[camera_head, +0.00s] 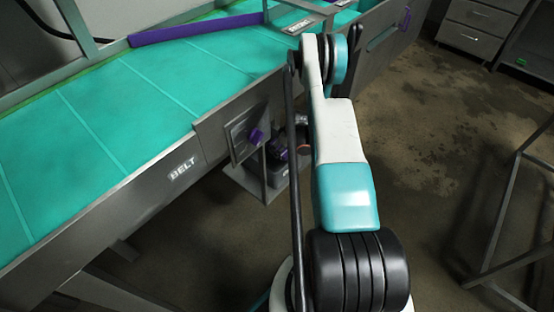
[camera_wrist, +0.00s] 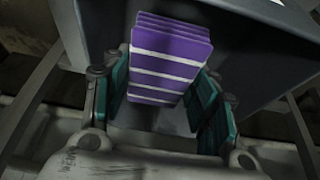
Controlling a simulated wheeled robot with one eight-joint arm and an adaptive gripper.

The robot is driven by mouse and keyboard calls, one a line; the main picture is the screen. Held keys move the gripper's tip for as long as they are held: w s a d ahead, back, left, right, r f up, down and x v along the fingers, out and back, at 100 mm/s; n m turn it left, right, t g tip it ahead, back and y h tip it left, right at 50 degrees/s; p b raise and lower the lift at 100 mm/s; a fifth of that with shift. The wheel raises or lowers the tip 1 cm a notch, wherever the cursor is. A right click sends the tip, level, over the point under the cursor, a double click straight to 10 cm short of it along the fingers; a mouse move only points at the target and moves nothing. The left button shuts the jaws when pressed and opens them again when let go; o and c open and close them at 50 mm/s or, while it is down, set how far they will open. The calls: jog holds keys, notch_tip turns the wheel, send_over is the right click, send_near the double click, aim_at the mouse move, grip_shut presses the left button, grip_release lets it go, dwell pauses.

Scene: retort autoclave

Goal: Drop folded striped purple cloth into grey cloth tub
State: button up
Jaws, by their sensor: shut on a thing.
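The folded purple cloth with white stripes (camera_wrist: 168,68) shows in the wrist view, held between the teal pads of my gripper (camera_wrist: 163,95). My gripper is shut on it, and the folded layers stick out past the pads. A dark grey, flat-walled thing with a pale rim (camera_wrist: 262,12) lies behind and around the cloth in the wrist view. It may be the grey cloth tub, but I cannot tell for sure, nor whether the cloth is over it or inside it. In the head view my arm hides the gripper and cloth.
A conveyor with a teal belt (camera_head: 150,90) and a grey side wall (camera_head: 120,200) fills the left of the head view. A purple bar (camera_head: 195,30) crosses it. Grey drawers (camera_head: 470,28) stand back right; a metal frame (camera_head: 510,210) is at right. Stained floor (camera_head: 440,130) between is open.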

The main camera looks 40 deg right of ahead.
aim_at(285, 150)
notch_tip(285, 150, down, 7)
jog(key=shift+r+b, duration=0.1)
jog(key=shift+b, duration=1)
jog(key=o, duration=1.1)
jog(key=shift+r, duration=0.1)
jog(key=shift+c, duration=0.2)
jog(key=p+v, duration=0.1)
jog(key=v, duration=1.1)
jog(key=shift+r, duration=0.15)
